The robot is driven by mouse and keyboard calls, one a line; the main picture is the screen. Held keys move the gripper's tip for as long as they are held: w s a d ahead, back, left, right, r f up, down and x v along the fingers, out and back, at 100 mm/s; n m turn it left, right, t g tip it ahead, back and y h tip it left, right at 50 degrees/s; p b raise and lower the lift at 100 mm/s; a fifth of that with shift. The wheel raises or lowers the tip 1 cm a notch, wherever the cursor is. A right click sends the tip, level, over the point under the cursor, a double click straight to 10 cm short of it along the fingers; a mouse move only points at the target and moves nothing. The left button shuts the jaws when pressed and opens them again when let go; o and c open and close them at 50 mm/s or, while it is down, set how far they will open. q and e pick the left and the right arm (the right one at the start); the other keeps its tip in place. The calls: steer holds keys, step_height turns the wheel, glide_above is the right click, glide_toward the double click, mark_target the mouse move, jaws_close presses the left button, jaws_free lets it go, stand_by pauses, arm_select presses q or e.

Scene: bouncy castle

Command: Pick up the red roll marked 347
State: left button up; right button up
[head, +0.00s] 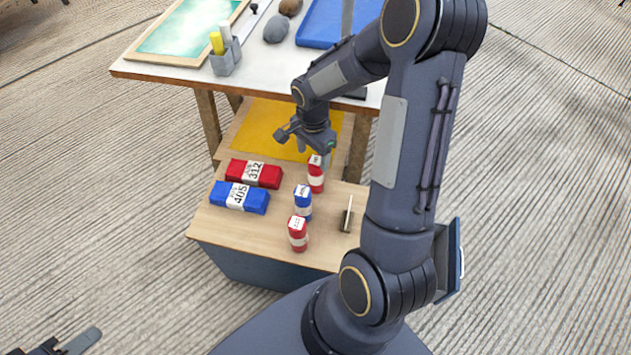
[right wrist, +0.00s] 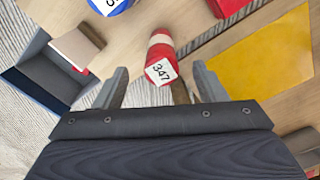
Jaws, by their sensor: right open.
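The red roll marked 347 (right wrist: 160,57) stands between the two open fingers of my right gripper (right wrist: 158,78) in the right wrist view. Its number faces the camera, and a white band runs around it. In the head view a red roll with a white band (head: 316,183) stands on the wooden shelf just below my right gripper (head: 313,148). The fingers are apart and I cannot tell whether either touches the roll. A dark part of my left gripper (head: 75,344) shows at the bottom left of the head view; its jaw opening is unclear.
Nearby stand a blue roll (head: 303,206) and another red roll (head: 298,238). A red pack marked 312 (head: 238,167) and a blue pack marked 405 (head: 223,189) lie to the left. The table top (head: 185,75) overhangs behind.

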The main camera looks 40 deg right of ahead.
mark_target(315, 169)
steer(key=f, duration=0.2)
steer(key=f+b, duration=0.1)
steer(key=f, duration=0.2)
steer(key=d+f, duration=0.1)
steer(key=f, duration=0.1)
steer(key=shift+w+f+b, duration=0.1)
steer(key=shift+f+b, duration=0.25)
steer(key=shift+f, duration=0.05)
steer(key=c, duration=1.1)
